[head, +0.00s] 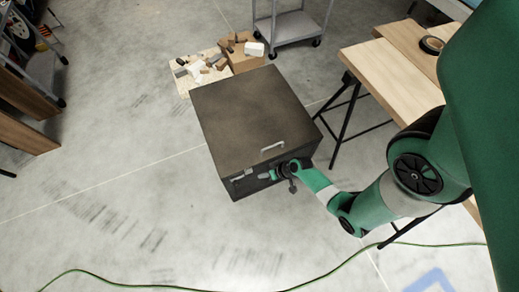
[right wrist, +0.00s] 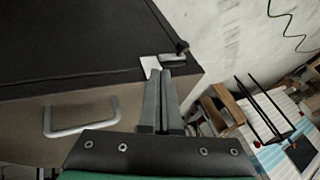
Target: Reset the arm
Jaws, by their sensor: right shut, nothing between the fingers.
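A large box (head: 245,115) with a brown top and dark sides stands on the floor in the middle of the head view; it also fills the upper left of the right wrist view (right wrist: 70,50). A pale bar handle (head: 272,147) is on its brown face and shows in the right wrist view (right wrist: 85,118). A small metal latch (head: 240,175) is at the near edge. My right gripper (head: 268,174) is close to the dark near side, right of the latch. In the right wrist view its fingers (right wrist: 165,72) are together and empty, near the latch plate; I cannot tell whether they touch it. My left gripper is not seen.
A wooden trestle table (head: 397,70) with a roll of tape (head: 432,45) stands to the right. Cardboard and wood scraps (head: 210,68) lie behind the box, with a grey cart (head: 290,27) beyond. A green cable (head: 330,272) crosses the near floor. Floor left of the box is clear.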

